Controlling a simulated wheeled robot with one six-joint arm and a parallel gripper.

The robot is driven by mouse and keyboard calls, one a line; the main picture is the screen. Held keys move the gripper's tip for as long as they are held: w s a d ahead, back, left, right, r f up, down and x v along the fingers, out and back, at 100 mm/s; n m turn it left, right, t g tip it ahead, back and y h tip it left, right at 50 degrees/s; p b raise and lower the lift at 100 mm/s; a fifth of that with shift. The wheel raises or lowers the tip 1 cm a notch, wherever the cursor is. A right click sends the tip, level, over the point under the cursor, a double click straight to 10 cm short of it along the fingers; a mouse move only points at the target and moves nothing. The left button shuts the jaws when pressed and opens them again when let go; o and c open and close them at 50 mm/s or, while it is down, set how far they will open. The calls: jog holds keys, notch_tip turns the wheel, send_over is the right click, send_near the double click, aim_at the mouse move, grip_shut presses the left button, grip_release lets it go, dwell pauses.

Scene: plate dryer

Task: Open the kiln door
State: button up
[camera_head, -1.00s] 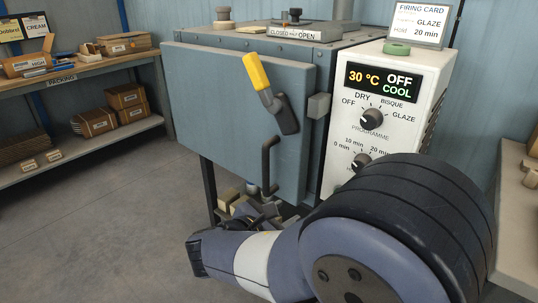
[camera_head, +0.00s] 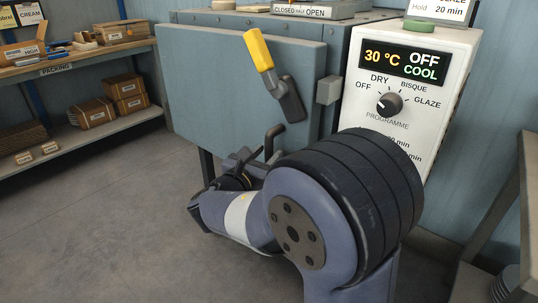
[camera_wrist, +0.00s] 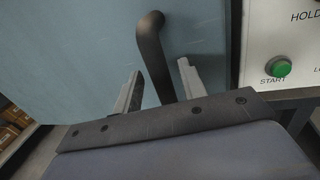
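A lever with a yellow grip (camera_head: 259,50) on the door tilts up and left, clear of the catch block (camera_head: 328,89) at the right. A dark bar handle (camera_head: 272,140) is on the lower right of the door, its lower part hidden by my arm. In the wrist view my gripper (camera_wrist: 158,82) is open, with one finger on each side of the handle (camera_wrist: 152,55). I see gaps beside the handle.
The white control box (camera_head: 405,85) right of the door reads 30 °C, OFF, COOL. Its green START button (camera_wrist: 279,68) is near my gripper's right. A packing bench (camera_head: 75,64) with cartons stands at left. Floor (camera_head: 110,220) before the kiln is clear. Another bench is at right.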

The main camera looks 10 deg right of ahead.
jog(key=shift+x, duration=0.9)
grip_shut()
